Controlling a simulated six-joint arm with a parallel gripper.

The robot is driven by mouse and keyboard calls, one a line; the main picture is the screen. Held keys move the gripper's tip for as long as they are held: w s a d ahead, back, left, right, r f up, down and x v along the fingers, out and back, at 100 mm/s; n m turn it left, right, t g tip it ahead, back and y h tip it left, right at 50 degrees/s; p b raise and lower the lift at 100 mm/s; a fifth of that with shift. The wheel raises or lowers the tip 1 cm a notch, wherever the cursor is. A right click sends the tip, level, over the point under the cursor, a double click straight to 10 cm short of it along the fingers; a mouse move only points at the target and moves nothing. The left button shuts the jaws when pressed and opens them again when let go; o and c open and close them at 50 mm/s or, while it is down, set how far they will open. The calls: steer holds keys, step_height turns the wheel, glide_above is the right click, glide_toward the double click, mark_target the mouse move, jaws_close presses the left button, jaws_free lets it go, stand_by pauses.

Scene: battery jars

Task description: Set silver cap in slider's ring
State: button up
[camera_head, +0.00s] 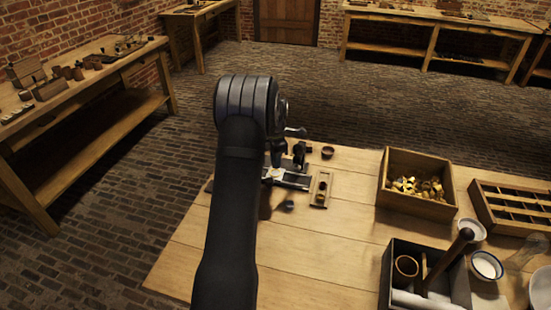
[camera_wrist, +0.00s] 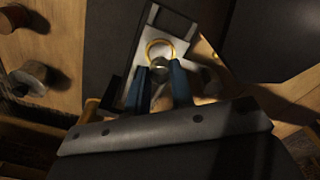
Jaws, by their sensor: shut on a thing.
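In the wrist view my gripper (camera_wrist: 160,72) has its two blue fingers shut on a small dark, greyish round piece, which I take as the silver cap (camera_wrist: 160,66). The slider (camera_wrist: 143,52) is a pale plate in a dark frame under the fingers. A gold ring (camera_wrist: 160,42) lies on it. The cap overlaps the ring's near edge in the picture; I cannot tell whether it touches it. In the head view the slider's metal base (camera_head: 293,181) shows just right of my arm. The cap and fingertips are not clear there.
A small wooden tray (camera_head: 321,188) stands right of the slider, with a dark red bowl (camera_head: 327,152) behind it. A wooden box of brass pieces (camera_head: 414,201), a compartment tray (camera_head: 515,207) and a dark caddy (camera_head: 425,270) stand farther right. The front-middle tabletop is clear.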

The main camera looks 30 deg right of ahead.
steer(key=shift+f, duration=0.7)
steer(key=o, duration=0.7)
steer(key=shift+c, duration=0.2)
step_height(320, 180, up, 11)
stand_by(0.7)
steer(key=shift+f, duration=0.1)
step_height(320, 180, down, 9)
steer(key=shift+r, duration=0.15)
stand_by(0.6)
